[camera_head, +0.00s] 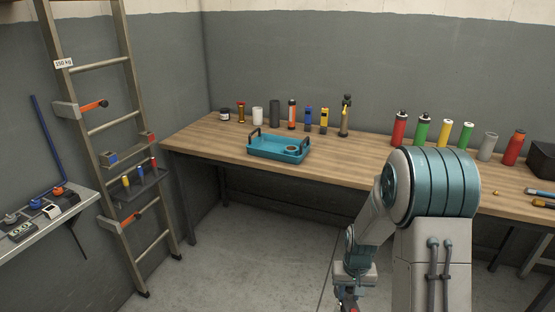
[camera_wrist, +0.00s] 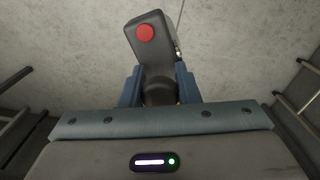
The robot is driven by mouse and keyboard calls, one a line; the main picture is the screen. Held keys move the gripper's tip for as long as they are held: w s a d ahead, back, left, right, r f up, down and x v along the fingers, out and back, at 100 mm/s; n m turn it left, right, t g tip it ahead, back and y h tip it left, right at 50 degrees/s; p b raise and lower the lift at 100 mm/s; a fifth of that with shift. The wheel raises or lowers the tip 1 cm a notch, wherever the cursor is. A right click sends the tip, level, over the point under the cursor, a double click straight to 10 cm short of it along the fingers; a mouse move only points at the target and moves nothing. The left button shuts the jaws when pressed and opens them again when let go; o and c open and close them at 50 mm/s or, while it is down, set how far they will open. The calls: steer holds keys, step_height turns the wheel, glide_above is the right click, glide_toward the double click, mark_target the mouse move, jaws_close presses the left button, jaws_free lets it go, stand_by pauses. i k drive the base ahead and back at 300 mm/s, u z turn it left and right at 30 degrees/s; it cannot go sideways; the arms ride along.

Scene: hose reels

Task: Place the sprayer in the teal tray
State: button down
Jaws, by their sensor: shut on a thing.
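The teal tray (camera_head: 279,147) stands on the left part of the wooden workbench, with two dark upright handles and a small ring-like thing inside. My gripper (camera_head: 347,297) is low in front of the bench, over the floor, well away from the tray. In the wrist view my gripper (camera_wrist: 159,88) has its two blue fingers shut on a dark grey thing with a red round spot, which I take to be the sprayer (camera_wrist: 148,52). Its lower part is hidden between the fingers. In the head view the held thing is hard to make out at the bottom edge.
The workbench (camera_head: 225,147) has a row of bottles and nozzles along its back, including a tall brass one (camera_head: 345,117). A ladder (camera_head: 110,150) leans at the left beside a grey shelf (camera_head: 45,225). My arm hides part of the bench's right side.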

mark_target(279, 144)
steer(key=u, duration=0.4)
steer(key=i, duration=0.3)
steer(key=u, duration=0.95)
steer(key=i, duration=0.75)
steer(key=u, duration=0.45)
steer(key=i, duration=0.85)
steer(key=z, duration=0.85)
steer(key=i, duration=0.55)
steer(key=z, duration=0.6)
